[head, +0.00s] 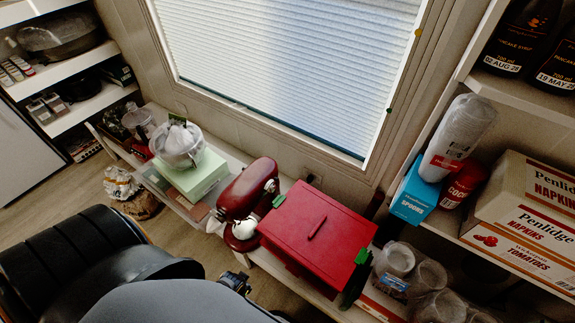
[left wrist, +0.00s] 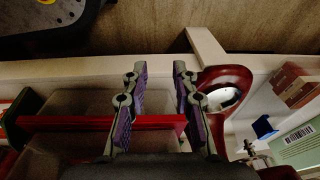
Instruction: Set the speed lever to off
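A dark red stand mixer (head: 252,188) stands on the low shelf below the window in the head view, with a pale rounded part (head: 245,229) at its front. Its curved dark red body shows in the left wrist view (left wrist: 232,76), just right of the fingers. I cannot make out the speed lever or its setting. My left gripper (left wrist: 160,85) has its two fingers apart with nothing visibly held between them. They appear over the edge of a red-rimmed box beside the mixer; contact cannot be told. My right gripper is not seen.
A red box (head: 318,228) with green clips sits close to the mixer's right. A pale green box (head: 190,177) under a wrapped bowl (head: 177,143) stands to its left. Clear jars (head: 397,260) and shelves lie at right. Open floor (head: 185,238) is in front.

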